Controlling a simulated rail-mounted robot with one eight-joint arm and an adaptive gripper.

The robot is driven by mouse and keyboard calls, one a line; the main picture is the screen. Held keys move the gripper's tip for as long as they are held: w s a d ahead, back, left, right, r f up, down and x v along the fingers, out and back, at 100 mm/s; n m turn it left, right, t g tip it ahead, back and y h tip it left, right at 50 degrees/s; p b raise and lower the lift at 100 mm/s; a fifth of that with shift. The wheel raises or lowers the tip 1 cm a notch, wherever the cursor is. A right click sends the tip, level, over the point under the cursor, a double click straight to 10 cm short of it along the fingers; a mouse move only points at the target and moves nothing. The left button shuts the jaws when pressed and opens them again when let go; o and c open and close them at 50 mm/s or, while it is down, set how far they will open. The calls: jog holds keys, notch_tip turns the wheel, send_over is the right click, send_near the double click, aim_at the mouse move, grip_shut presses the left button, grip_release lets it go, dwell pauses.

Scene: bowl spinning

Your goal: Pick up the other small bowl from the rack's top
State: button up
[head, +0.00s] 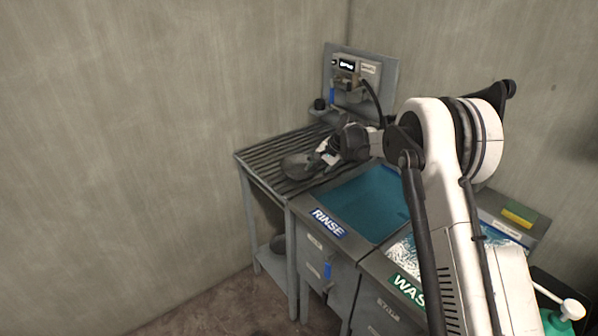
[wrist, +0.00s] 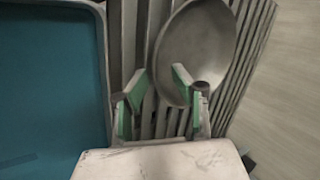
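A grey metal bowl (head: 297,168) lies on the slatted top of the rack (head: 262,151). It also shows in the wrist view (wrist: 200,45), at the top centre. My gripper (head: 321,160) is at the bowl's right side in the head view. In the wrist view my gripper (wrist: 158,78) has its two green-padded fingers apart, with slats visible between them. The bowl's near-left rim reaches between the fingertips, and the right finger overlaps the bowl in the picture. I cannot tell whether a finger touches it.
The rinse basin (head: 330,197) with blue water adjoins the rack on the right. The wash basin (head: 402,262) with foam is nearer. A control panel (head: 360,79) stands behind. A sponge (head: 519,217) lies far right.

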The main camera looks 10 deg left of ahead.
grip_shut()
jog(key=shift+r, duration=0.15)
dwell(0.4)
